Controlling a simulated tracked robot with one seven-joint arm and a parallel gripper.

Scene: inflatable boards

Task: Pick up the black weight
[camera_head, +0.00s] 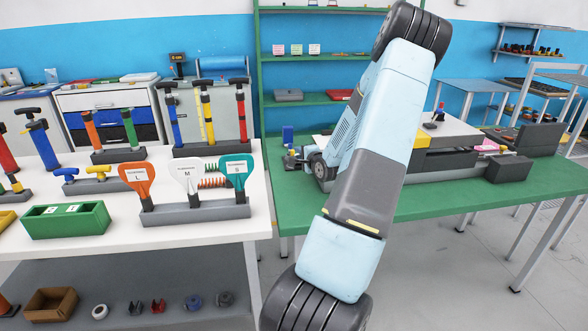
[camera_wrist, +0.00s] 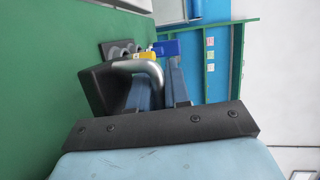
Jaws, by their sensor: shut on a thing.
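The black weight (camera_wrist: 98,90) shows in the wrist view as a dark block with a bent silver handle (camera_wrist: 148,68). It is at the left of my gripper (camera_wrist: 165,82), against the green table surface. My gripper is shut on the weight, with the silver handle at its fingers. The handle hides part of the near finger. I cannot tell whether the weight touches the table. In the head view my own arm crosses the middle and hides most of the gripper and the weight.
The green table (camera_head: 455,200) also bears a platform with a pale top (camera_head: 450,130) and a dark box (camera_head: 508,168). A blue block (camera_wrist: 166,48) is just beyond the fingers. The white table (camera_head: 120,222) at left holds pumps and a green box (camera_head: 66,221).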

